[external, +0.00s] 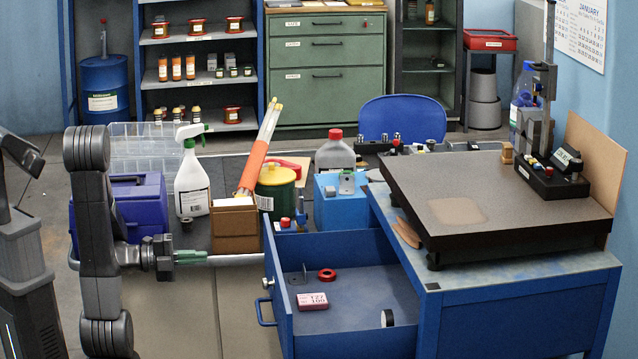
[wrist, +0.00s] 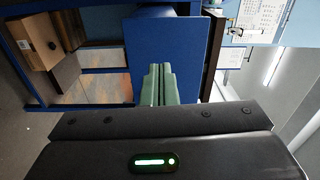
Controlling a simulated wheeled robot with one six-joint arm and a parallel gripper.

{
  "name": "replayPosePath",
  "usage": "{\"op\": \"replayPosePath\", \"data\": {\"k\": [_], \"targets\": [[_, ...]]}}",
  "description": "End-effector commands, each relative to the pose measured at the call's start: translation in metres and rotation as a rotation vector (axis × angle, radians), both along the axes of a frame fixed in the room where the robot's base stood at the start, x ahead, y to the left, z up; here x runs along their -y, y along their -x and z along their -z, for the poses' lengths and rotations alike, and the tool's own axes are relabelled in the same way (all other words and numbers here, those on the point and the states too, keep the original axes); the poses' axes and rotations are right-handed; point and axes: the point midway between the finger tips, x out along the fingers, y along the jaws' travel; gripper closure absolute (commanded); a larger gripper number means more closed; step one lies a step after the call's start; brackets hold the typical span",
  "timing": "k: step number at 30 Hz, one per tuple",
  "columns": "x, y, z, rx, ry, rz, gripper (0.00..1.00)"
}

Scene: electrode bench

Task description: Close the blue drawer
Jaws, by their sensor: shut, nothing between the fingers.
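The blue drawer (external: 345,262) stands pulled out from the blue bench, with its open top showing. Its front panel (external: 280,295) faces left and carries a bar handle (external: 262,311). Inside lie a red ring (external: 327,274), a pink box (external: 312,301) and a small black and white round piece (external: 387,318). My gripper (external: 205,257) points right towards the drawer front, apart from it and left of it. Its green fingers are together and empty. In the wrist view the shut fingers (wrist: 157,85) point at a flat blue panel (wrist: 180,50); its handle is not visible there.
The blue bench (external: 520,315) bears a dark plate (external: 485,200) and a stand. Behind my gripper are a brown box (external: 235,228), a white spray bottle (external: 192,185), a purple case (external: 135,205) and a light blue box (external: 338,205). Floor left of the drawer is clear.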

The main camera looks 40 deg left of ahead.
Motion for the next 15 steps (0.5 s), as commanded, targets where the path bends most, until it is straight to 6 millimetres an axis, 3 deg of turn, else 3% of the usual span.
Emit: {"op": "replayPosePath", "data": {"k": [6,15], "targets": [[-0.001,-0.007,0.004,0.050,-0.037,-0.011,1.00],[0.022,-0.028,0.004,0.048,-0.037,-0.007,1.00]]}}
